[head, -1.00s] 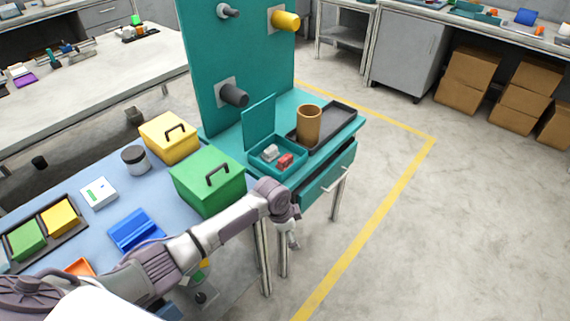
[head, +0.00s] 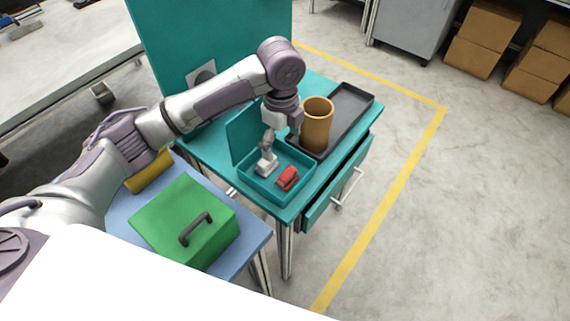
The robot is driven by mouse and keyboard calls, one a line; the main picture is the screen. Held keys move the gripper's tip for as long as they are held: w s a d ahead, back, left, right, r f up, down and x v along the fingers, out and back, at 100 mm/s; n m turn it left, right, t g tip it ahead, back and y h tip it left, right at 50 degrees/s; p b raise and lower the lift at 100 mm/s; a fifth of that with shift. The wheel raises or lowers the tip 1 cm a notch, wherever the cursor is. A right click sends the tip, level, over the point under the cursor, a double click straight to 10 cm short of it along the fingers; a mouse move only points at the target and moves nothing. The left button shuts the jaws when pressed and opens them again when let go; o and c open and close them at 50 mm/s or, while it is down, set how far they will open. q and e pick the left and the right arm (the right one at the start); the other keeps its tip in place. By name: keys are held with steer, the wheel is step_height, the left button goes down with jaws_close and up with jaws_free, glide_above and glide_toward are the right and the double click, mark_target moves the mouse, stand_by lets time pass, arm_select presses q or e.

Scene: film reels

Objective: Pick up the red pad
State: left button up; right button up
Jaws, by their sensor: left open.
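The red pad (head: 288,178) lies in the right part of a small teal box (head: 262,190) with a raised lid, on the teal bench. A whitish-grey piece (head: 265,166) is beside it, to the left in the same box. My left gripper (head: 275,138) is open above the box, up and to the left of the red pad, and apart from it. A finger overlaps the whitish-grey piece in the picture; I cannot tell whether they touch. My right gripper is not in view.
A brown cup (head: 317,125) stands on a dark tray (head: 352,100) close to the right of my gripper. The teal lid (head: 243,135) and back panel (head: 205,35) rise behind. A green box (head: 180,215) stands at the front left. An open drawer front (head: 340,190) juts out right.

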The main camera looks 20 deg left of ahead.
arm_select(q)
glide_above(287, 173)
steer(key=a, duration=0.1)
step_height(287, 173, down, 6)
steer(key=shift+s+r, duration=0.1)
steer(key=shift+s, duration=0.05)
steer(key=shift+f, duration=0.4)
steer(key=shift+d+f, duration=0.15)
steer(key=shift+f, duration=0.5)
steer(key=f, duration=0.1)
steer(key=d+f, duration=0.1)
steer(key=f, duration=0.1)
steer(key=shift+f, duration=0.25)
steer(key=shift+w+a+f, duration=0.15)
steer(key=shift+w+f, duration=0.05)
steer(key=shift+f, duration=0.15)
steer(key=shift+c, duration=0.2)
steer(key=c, duration=1.3)
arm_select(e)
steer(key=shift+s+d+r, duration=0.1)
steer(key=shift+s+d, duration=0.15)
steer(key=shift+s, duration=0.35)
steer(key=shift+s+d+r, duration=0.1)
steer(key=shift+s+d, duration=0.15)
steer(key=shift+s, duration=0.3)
arm_select(q)
steer(key=shift+r, duration=0.15)
